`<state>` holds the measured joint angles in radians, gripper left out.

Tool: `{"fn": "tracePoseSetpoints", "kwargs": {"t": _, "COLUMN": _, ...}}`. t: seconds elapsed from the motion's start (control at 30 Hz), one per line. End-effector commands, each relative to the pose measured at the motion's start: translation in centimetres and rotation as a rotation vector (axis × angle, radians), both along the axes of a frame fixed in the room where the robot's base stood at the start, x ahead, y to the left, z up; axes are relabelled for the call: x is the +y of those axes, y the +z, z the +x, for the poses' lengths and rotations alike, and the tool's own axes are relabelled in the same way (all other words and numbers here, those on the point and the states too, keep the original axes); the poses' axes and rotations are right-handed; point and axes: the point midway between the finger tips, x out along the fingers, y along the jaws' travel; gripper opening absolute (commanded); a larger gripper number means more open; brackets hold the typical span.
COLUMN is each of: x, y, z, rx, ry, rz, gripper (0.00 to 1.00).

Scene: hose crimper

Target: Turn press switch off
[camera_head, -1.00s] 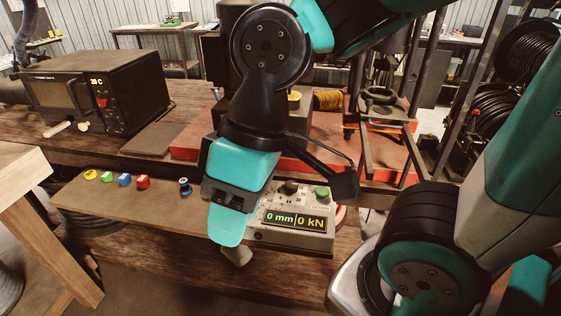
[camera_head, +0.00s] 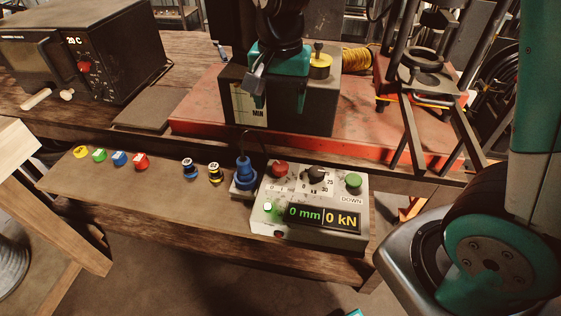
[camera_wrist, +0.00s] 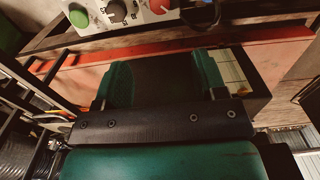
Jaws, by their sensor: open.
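The press control box (camera_head: 310,238) stands on the near bench, its screen reading "0 mm" and "0 kN". On its top are a red button (camera_head: 280,169), a black dial (camera_head: 316,174) and a green button (camera_head: 353,180) by the word DOWN. A small green-lit switch (camera_head: 268,207) sits left of the screen. My gripper (camera_head: 280,101) is open and empty in front of the dark press unit behind the box, apart from the controls. In the wrist view my gripper (camera_wrist: 163,62) shows two green fingers; the green button (camera_wrist: 79,18), dial (camera_wrist: 117,11) and red button (camera_wrist: 160,5) are at the top.
A blue plug (camera_head: 245,172) stands left of the box. Several coloured fittings (camera_head: 120,159) line the bench further left. A black oven-like unit (camera_head: 110,60) is at the back left. A red press base (camera_head: 210,110) and dark metal frame (camera_head: 425,80) stand behind the box.

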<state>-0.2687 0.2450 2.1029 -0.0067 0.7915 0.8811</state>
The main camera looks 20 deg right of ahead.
Motion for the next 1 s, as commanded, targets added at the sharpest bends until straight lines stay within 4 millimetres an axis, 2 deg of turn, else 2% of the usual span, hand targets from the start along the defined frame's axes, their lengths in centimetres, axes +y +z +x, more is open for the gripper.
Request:
{"fn": "tracePoseSetpoints", "kwargs": {"t": 0.17, "x": -0.1, "y": -2.1, "z": 0.2, "rx": 0.006, "ry": -0.026, "rz": -0.009, "gripper": 0.65}}
{"fn": "tracePoseSetpoints", "kwargs": {"t": 0.7, "x": -0.1, "y": -13.9, "z": 0.1, "rx": 0.007, "ry": -0.021, "rz": -0.007, "gripper": 0.65}}
{"fn": "tracePoseSetpoints", "kwargs": {"t": 0.8, "x": -0.1, "y": -15.5, "z": 0.1, "rx": 0.006, "ry": -0.021, "rz": -0.007, "gripper": 0.65}}
{"fn": "tracePoseSetpoints", "kwargs": {"t": 1.0, "x": -0.1, "y": -17.2, "z": 0.2, "rx": 0.001, "ry": -0.021, "rz": -0.005, "gripper": 0.65}}
